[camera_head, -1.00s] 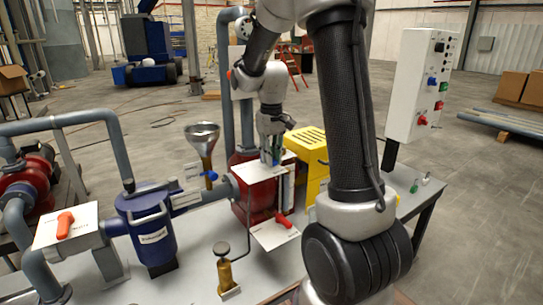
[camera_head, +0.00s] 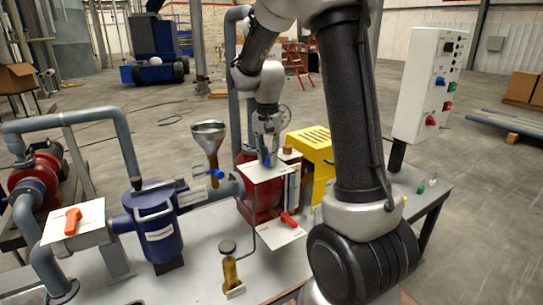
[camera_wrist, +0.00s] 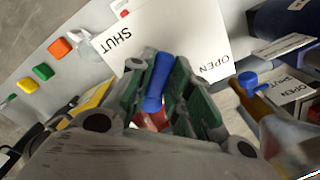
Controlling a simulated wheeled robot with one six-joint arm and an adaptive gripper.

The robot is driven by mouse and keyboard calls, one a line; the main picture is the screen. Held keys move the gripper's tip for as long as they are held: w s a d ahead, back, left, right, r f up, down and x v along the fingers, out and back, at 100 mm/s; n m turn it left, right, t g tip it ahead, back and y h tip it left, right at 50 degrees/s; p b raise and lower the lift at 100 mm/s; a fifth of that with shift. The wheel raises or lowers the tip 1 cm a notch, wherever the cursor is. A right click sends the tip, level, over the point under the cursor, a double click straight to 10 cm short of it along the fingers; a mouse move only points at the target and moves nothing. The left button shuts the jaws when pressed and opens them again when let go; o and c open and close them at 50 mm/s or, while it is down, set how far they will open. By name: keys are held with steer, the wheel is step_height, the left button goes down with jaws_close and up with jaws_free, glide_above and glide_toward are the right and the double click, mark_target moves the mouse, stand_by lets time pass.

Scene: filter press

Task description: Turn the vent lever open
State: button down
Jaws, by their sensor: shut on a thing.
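My gripper (camera_head: 266,158) is over the white plate (camera_head: 262,172) on top of the red unit (camera_head: 247,204). In the wrist view, its green-padded fingers (camera_wrist: 165,90) are shut on the blue vent lever (camera_wrist: 157,82). The lever's tip points toward the plate (camera_wrist: 165,35), between the words SHUT on the left and OPEN on the right. Something red shows at the lever's base, between the fingers. In the head view, the fingers hide most of the lever.
A funnel (camera_head: 208,135) and a small blue valve handle (camera_head: 219,174) stand left of the gripper. A yellow housing (camera_head: 313,147) is close on the right. A red lever (camera_head: 289,220) sits on a lower plate in front. A brass-coloured gauge fitting (camera_head: 229,268) stands nearer.

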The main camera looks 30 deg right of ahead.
steer(key=shift+w+a+m, duration=0.2)
steer(key=shift+w+m, duration=0.25)
steer(key=shift+m, duration=1)
steer(key=shift+w+a+m, duration=0.2)
steer(key=shift+w+m, duration=0.3)
steer(key=shift+m, duration=1)
steer(key=shift+w+a+m, duration=0.2)
steer(key=shift+w+m, duration=0.25)
steer(key=shift+m, duration=1)
steer(key=c, duration=1.3)
jaws_free()
step_height(320, 180, up, 12)
